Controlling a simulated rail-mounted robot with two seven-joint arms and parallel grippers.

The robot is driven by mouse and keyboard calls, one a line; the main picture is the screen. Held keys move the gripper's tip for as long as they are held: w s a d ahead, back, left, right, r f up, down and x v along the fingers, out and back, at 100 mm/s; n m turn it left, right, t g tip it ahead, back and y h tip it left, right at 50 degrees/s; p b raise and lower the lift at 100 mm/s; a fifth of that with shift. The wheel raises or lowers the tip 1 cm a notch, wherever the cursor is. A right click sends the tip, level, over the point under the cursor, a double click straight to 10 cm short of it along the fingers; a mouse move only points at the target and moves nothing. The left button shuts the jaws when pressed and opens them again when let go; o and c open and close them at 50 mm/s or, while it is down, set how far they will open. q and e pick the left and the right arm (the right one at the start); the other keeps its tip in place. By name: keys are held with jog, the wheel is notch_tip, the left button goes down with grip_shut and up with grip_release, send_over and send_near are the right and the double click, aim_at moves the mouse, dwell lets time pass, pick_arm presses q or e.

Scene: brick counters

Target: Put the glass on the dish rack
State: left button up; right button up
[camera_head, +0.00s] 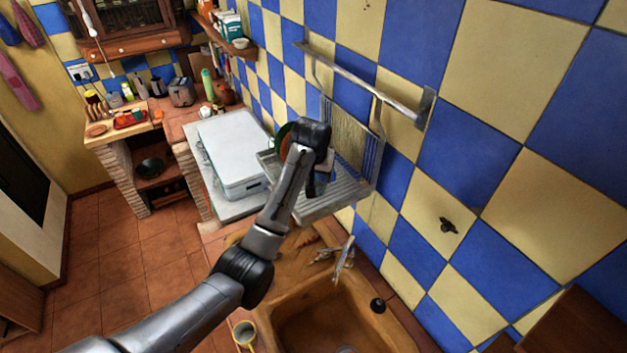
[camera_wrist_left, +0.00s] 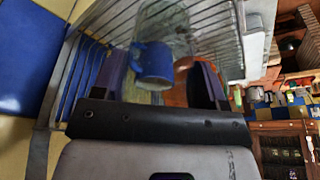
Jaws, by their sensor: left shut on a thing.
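The metal dish rack (camera_head: 340,197) hangs on the tiled wall above the sink counter. My left arm reaches over it, and my left gripper (camera_head: 316,178) is at the rack, mostly hidden behind my own wrist. In the left wrist view the two fingers of the gripper (camera_wrist_left: 163,78) stand apart, shut on a faint clear glass (camera_wrist_left: 178,40). The glass is hard to make out, and I cannot tell whether it touches the rack. A blue mug (camera_wrist_left: 152,62) shows between the fingers, near the rack's wires (camera_wrist_left: 215,35). My right gripper is not in view.
A plate edge (camera_head: 283,139) shows in the rack beside my wrist. A white box-like appliance (camera_head: 232,145) stands left of the rack. A wooden sink (camera_head: 335,318) with a tap (camera_head: 344,258) lies below. A yellow-rimmed cup (camera_head: 245,334) stands at the sink's left. A metal rail (camera_head: 365,85) runs above.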

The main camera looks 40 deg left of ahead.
pick_arm(q)
jog(key=shift+a+f, duration=0.2)
jog(key=shift+a, duration=0.2)
jog(key=shift+f, duration=0.3)
notch_tip(320, 180, down, 3)
jog(key=shift+s+r+p, duration=0.1)
jog(key=shift+p, duration=0.8)
jog(key=shift+f, duration=0.35)
jog(key=shift+f, duration=0.15)
jog(key=o, duration=1)
